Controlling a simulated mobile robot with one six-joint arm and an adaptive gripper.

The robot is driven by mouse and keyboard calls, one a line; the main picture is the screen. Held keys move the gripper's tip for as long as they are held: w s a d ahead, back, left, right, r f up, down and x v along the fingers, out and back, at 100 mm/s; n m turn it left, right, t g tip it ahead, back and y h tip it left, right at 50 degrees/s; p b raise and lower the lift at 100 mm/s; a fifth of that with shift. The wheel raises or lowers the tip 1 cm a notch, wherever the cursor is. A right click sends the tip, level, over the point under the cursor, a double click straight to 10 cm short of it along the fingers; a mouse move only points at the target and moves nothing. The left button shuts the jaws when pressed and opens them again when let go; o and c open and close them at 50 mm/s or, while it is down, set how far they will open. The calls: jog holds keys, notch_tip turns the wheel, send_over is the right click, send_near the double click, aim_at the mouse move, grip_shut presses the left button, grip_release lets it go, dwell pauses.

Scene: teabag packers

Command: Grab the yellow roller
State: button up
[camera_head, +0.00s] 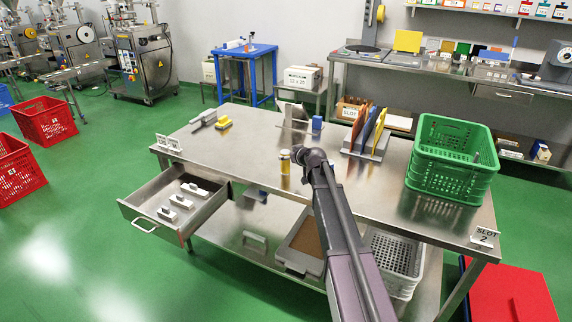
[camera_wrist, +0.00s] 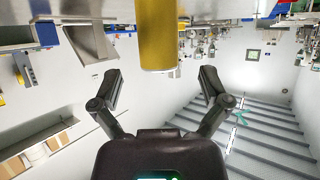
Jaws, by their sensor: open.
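The yellow roller (camera_head: 285,168) is an upright cylinder at the front edge of the steel table, just left of my gripper (camera_head: 298,153). In the wrist view the yellow roller (camera_wrist: 158,35) comes down from the top edge, centred between the two finger lines. My gripper (camera_wrist: 160,78) is open there, with one finger spread to each side and a clear gap between each finger and the roller. I see no contact. In the head view the fingers are small and partly hidden by my wrist.
The steel table (camera_head: 255,135) holds a yellow block (camera_head: 223,122), a rack with coloured plates (camera_head: 367,130) and a green crate (camera_head: 452,160). An open drawer (camera_head: 160,198) juts out at the left front. The table's left middle is mostly clear.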

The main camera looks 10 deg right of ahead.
aim_at(285, 155)
jog(key=shift+b+x, duration=0.85)
jog(key=shift+x, duration=1.25)
jog(key=shift+d+f, duration=0.1)
jog(key=shift+f, duration=0.05)
jog(key=shift+c, duration=0.2)
jog(key=shift+s, duration=0.1)
grip_shut()
